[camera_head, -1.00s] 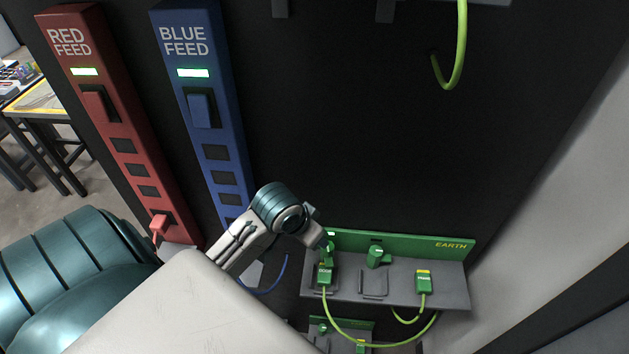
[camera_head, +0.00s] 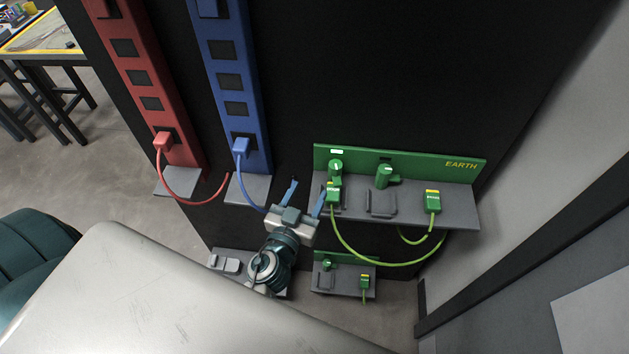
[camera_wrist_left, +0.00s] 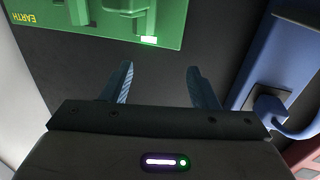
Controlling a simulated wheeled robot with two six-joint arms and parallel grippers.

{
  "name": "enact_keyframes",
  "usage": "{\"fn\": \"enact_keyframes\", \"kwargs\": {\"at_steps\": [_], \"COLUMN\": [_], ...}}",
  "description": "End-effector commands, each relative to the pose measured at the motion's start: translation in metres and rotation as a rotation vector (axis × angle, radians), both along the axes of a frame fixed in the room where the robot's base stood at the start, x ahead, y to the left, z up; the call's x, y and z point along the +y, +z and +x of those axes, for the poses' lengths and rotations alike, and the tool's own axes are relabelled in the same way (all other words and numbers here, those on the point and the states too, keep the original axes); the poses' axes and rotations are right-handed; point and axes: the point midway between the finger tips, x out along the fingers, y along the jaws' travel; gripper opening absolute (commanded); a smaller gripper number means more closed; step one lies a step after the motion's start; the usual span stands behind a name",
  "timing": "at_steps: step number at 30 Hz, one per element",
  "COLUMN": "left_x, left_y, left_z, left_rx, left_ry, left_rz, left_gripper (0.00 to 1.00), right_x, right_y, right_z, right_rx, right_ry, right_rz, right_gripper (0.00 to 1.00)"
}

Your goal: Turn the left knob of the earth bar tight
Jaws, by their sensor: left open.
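The green earth bar (camera_head: 416,163) is on the dark panel above a grey shelf. Its left knob (camera_head: 336,168) is green and sits under a small white label. A second green knob (camera_head: 385,175) is to its right. My left gripper (camera_head: 306,190) is open and empty, just left of the earth bar and apart from the left knob. In the left wrist view the gripper (camera_wrist_left: 158,84) shows two spread blue fingers, with the earth bar (camera_wrist_left: 176,22) upside down beyond them and its lit label near the edge. My right gripper is not in view.
A green plug (camera_head: 333,192) with a yellow-green cable stands below the left knob; another green plug (camera_head: 432,201) is at the right. The blue feed (camera_head: 233,80) and red feed (camera_head: 150,85) are to the left with plugged cables. A smaller green bar (camera_head: 345,262) sits lower.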

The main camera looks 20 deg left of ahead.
Motion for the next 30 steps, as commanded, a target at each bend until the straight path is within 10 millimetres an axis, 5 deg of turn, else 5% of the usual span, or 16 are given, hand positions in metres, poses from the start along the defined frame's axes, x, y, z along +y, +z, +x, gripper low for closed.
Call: {"fn": "enact_keyframes", "kwargs": {"at_steps": [3, 8, 21, 30], "left_x": [-0.02, -0.026, -0.03, -0.031], "left_y": [-0.011, -0.011, -0.01, -0.011], "left_z": [-0.004, 0.003, 0.079, 0.102], "left_rx": [0.004, 0.003, 0.002, 0.004], "left_ry": [-0.068, -0.089, -0.086, -0.085], "left_rz": [0.006, 0.009, 0.01, 0.01], "left_gripper": [0.54, 0.54, 0.54, 0.54], "right_x": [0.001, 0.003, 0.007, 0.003], "right_y": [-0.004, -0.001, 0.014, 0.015], "right_z": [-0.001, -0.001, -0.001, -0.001], "right_rx": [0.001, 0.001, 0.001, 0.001], "right_ry": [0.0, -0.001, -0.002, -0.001], "right_rz": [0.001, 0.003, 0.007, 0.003], "right_gripper": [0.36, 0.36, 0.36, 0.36]}}
